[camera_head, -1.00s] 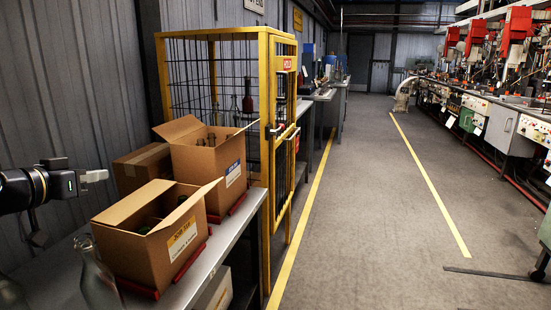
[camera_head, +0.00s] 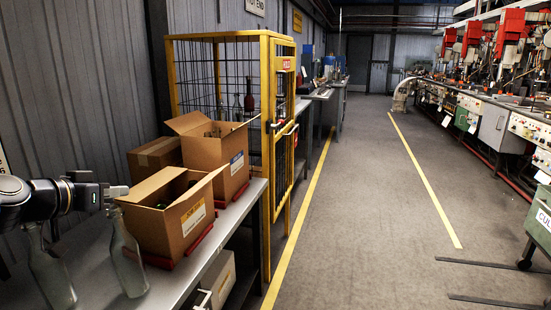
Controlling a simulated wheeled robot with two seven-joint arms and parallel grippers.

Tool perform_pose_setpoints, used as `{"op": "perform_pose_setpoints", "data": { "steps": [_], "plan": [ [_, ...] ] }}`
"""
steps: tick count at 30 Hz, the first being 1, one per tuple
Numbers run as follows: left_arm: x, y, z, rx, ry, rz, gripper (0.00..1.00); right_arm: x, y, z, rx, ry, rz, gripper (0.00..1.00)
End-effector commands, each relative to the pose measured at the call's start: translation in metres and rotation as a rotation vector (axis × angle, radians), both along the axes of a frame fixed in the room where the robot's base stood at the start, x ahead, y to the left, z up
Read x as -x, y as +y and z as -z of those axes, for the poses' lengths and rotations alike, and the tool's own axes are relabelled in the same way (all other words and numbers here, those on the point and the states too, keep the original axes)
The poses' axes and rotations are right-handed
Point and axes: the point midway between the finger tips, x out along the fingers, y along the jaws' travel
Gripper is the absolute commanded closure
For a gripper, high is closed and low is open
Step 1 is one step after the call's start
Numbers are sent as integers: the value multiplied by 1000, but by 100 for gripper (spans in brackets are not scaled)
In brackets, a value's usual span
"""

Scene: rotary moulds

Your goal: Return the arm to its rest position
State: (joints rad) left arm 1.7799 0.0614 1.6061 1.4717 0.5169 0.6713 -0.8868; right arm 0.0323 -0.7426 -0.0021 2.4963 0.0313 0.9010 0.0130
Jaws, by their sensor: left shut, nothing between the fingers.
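My left gripper (camera_head: 117,191) comes in from the left, shut and empty. It shows above the grey bench (camera_head: 207,260), at the left edge of the front open cardboard box (camera_head: 172,215) in the picture; I cannot tell whether they touch. Two clear glass bottles stand below it in the picture: one bottle (camera_head: 127,260) near the box and another bottle (camera_head: 50,275) further left, its upper part partly behind my arm. My right gripper is not in view.
A second open box (camera_head: 212,152) and a closed box (camera_head: 152,158) stand behind. A yellow-framed mesh cage (camera_head: 268,120) with bottles stands beyond the bench. Machines (camera_head: 500,110) line the right side. The grey floor (camera_head: 365,220) between is clear.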

Motion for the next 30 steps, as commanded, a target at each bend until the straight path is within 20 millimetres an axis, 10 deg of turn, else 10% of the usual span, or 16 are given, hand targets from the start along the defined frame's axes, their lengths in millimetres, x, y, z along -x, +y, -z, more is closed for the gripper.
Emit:
{"op": "perform_pose_setpoints", "data": {
  "steps": [13, 30],
  "plan": [
    [42, -94, 96, -105, 328, 55, 100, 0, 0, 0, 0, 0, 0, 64],
    [247, -118, 192, -57, 644, -145, 100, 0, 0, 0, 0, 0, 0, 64]
  ]
}}
